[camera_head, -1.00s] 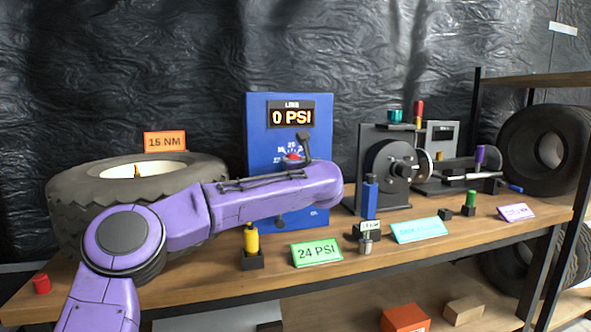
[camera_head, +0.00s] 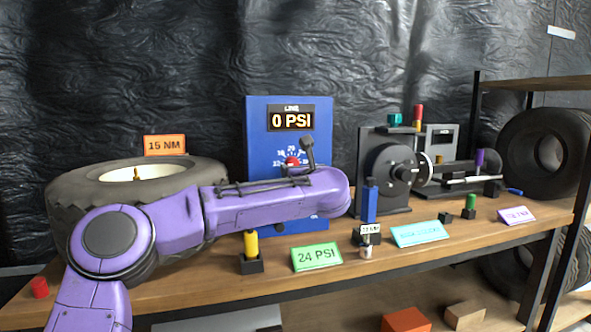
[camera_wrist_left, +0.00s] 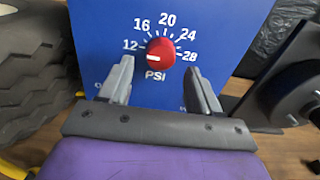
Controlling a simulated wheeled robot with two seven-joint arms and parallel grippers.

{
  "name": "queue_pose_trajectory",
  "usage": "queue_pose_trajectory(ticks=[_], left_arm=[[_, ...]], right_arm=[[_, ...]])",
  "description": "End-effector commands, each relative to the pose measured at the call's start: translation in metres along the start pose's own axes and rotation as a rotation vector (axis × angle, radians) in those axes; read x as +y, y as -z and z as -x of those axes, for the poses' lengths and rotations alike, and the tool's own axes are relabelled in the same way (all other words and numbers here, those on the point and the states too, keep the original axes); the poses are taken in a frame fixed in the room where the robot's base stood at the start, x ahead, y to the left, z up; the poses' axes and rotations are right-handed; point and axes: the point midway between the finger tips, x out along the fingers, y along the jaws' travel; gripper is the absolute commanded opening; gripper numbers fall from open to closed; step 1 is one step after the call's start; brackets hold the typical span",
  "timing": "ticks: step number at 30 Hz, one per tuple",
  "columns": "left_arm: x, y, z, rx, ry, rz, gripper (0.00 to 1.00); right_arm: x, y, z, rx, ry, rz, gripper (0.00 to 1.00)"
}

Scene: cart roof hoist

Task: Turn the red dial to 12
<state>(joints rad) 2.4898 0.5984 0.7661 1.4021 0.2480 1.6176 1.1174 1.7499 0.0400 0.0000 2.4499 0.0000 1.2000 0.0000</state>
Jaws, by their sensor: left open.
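The red dial (camera_head: 292,161) is on the front of a blue panel (camera_head: 262,150), partly hidden behind my left arm in the head view. In the left wrist view the red dial (camera_wrist_left: 161,53) shows whole, with a white mark on its left side pointing left, just below the 12. The scale runs 12, 16, 20, 24, 28. The display (camera_head: 291,118) reads 0 PSI. My left gripper (camera_wrist_left: 160,66) is open, its fingers on either side of the dial and seemingly apart from it. My right gripper is not in view.
A yellow peg (camera_head: 251,244), a green 24 PSI card (camera_head: 316,257) and a blue peg (camera_head: 369,202) stand on the bench (camera_head: 200,295). A winch-like machine (camera_head: 392,165) stands to the right.

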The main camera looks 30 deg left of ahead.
Motion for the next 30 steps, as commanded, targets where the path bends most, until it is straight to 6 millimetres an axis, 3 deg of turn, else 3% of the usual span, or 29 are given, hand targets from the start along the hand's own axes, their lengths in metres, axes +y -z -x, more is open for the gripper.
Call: queue_pose_trajectory(ticks=[6,10,30], left_arm=[[0.0,-0.001,0.052,-0.002,0.003,0.0,0.63],[0.0,-0.001,0.07,-0.001,0.001,0.0,0.63],[0.0,0.0,0.076,0.0,0.0,0.001,0.63]], right_arm=[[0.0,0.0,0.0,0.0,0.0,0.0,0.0],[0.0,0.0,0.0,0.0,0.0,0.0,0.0],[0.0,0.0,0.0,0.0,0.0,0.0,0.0]])
